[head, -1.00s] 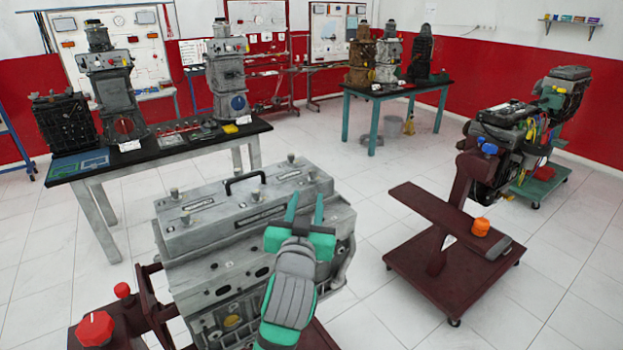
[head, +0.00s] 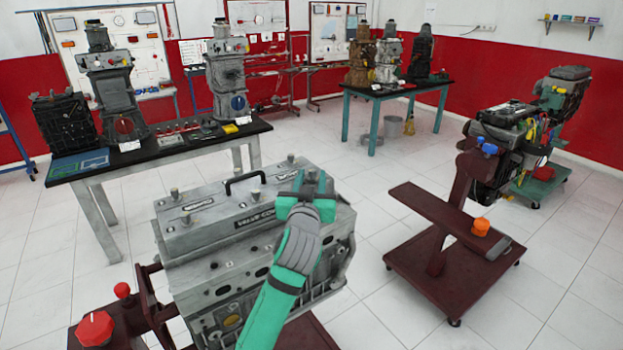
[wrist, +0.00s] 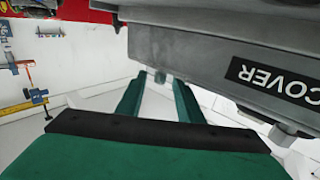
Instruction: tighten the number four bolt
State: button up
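The grey engine's valve cover (head: 215,215) has several small bolts on top. Bolts show at its left end (head: 174,194), near left (head: 186,217), far edge (head: 291,158) and right end (head: 311,176). No numbers are readable, so I cannot tell which is number four. My gripper (head: 309,180) is over the right end of the cover, its fingers apart around the view of the right-end bolt. In the wrist view the green fingers (wrist: 158,98) are open with nothing held. A small grey knob (wrist: 160,76) shows beyond the gap; contact is not visible.
A black handle (head: 245,181) rises from the cover. A red knob (head: 95,328) is at the lower left on the engine's stand. A dark red stand (head: 430,275) with an orange knob is to the right. Tables with engine parts stand behind. Floor between is clear.

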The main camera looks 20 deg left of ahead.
jog(key=shift+w, duration=0.15)
jog(key=shift+c, duration=0.4)
grip_shut()
jog(key=shift+a+f+m+h, duration=0.1)
jog(key=shift+a+m+h, duration=0.1)
jog(key=shift+m+h, duration=0.55)
jog(key=shift+h, duration=0.45)
jog(key=shift+o, duration=0.4)
grip_release()
